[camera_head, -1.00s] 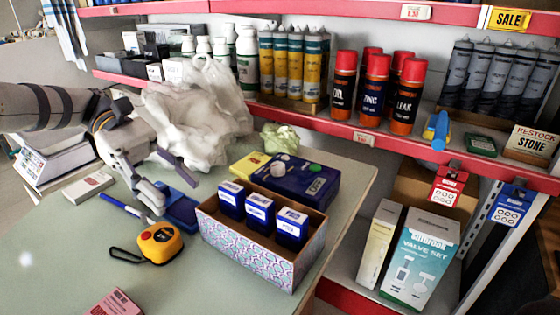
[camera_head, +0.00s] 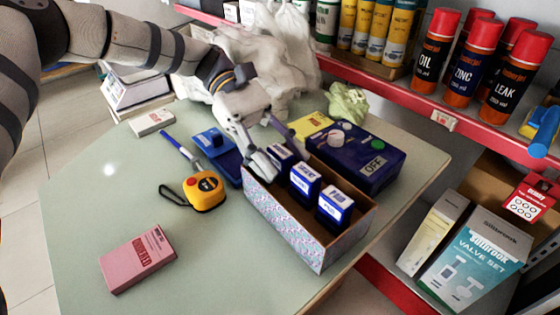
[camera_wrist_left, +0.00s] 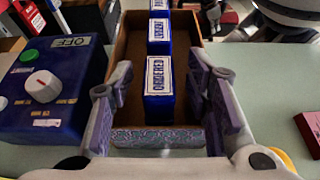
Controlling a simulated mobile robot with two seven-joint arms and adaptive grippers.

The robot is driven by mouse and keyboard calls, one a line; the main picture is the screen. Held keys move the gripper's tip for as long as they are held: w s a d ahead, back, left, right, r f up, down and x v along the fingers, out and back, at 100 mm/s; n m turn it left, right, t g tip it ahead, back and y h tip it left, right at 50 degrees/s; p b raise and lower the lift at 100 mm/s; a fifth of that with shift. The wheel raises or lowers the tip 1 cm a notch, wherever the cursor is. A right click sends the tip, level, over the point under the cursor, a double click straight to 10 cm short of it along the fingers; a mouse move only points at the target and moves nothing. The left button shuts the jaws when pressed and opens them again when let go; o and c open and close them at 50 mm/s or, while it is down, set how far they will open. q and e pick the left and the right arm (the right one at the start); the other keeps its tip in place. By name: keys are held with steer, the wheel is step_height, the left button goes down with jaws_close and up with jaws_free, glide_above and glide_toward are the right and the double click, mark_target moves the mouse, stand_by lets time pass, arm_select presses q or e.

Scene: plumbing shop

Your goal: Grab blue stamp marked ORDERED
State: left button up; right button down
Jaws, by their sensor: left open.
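The blue stamp marked ORDERED (camera_wrist_left: 158,92) stands upright in the near end of a patterned open box (camera_wrist_left: 158,138) in the left wrist view. In the head view it is the leftmost stamp (camera_head: 281,154), partly hidden by my gripper. My left gripper (camera_head: 283,147) is open at that end of the box. In the left wrist view its fingers (camera_wrist_left: 160,80) lie on either side of the ORDERED stamp, with gaps visible. A stamp marked URGENT (camera_head: 305,181) and a third blue stamp (camera_head: 335,207) stand in the same row. My right gripper is not in view.
A dark blue box with an OFF label (camera_head: 372,166) stands close behind the stamp box. A white bag (camera_head: 270,50) slumps behind my gripper.

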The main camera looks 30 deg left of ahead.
arm_select(q)
jaws_close()
